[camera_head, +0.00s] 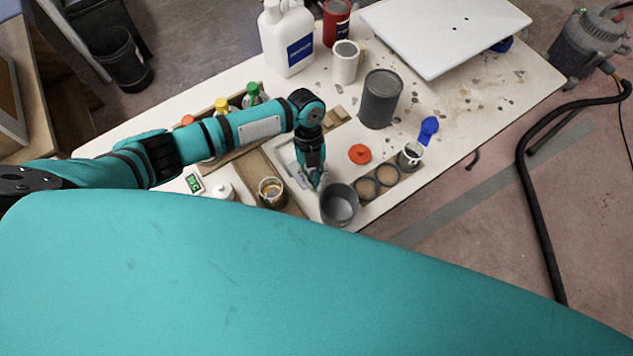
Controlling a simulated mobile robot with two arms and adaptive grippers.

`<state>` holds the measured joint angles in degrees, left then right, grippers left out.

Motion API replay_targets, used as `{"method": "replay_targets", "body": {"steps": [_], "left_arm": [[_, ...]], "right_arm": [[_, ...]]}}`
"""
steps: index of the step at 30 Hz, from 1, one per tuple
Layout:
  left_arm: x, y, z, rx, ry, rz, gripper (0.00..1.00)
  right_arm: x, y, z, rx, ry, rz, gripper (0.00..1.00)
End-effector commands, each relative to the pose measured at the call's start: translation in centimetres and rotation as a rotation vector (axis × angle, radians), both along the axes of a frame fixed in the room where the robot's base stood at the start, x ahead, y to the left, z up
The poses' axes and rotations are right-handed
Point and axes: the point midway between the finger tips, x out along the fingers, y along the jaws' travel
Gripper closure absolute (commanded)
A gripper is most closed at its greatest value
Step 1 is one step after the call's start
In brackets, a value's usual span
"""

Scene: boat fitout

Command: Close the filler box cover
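My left gripper (315,183) points down over the worktable (480,95), just left of a grey open-topped pot (340,205). Its fingers are small and dark here, so I cannot tell whether they are open or shut. A pale, shallow box-like piece (286,158) lies beside and partly behind the gripper. I cannot tell for sure whether this is the filler box, or how its cover stands. My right gripper is not in view.
A white jug (288,40), a red can (336,20), a dark grey can (380,98) and an orange lid (360,153) stand or lie around the gripper. A white panel (445,32) covers the back right. The table's near left edge is hidden.

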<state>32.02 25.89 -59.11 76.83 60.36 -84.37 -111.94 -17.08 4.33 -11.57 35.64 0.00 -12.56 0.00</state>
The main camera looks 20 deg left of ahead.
Motion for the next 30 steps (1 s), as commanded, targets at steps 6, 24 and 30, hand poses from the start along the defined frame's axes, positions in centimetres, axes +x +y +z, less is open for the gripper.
{"method": "replay_targets", "body": {"steps": [6, 24, 30], "left_arm": [[3.9, 4.8, -0.6, 0.014, -0.015, 0.012, 1.00], [5.0, 6.2, 0.4, 0.010, -0.015, 0.008, 1.00], [5.9, 6.6, 3.3, 0.009, -0.018, 0.009, 1.00]], "right_arm": [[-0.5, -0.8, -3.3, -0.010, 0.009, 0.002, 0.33], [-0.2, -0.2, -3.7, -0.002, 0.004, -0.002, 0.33], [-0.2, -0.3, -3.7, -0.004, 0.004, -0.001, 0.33]]}}
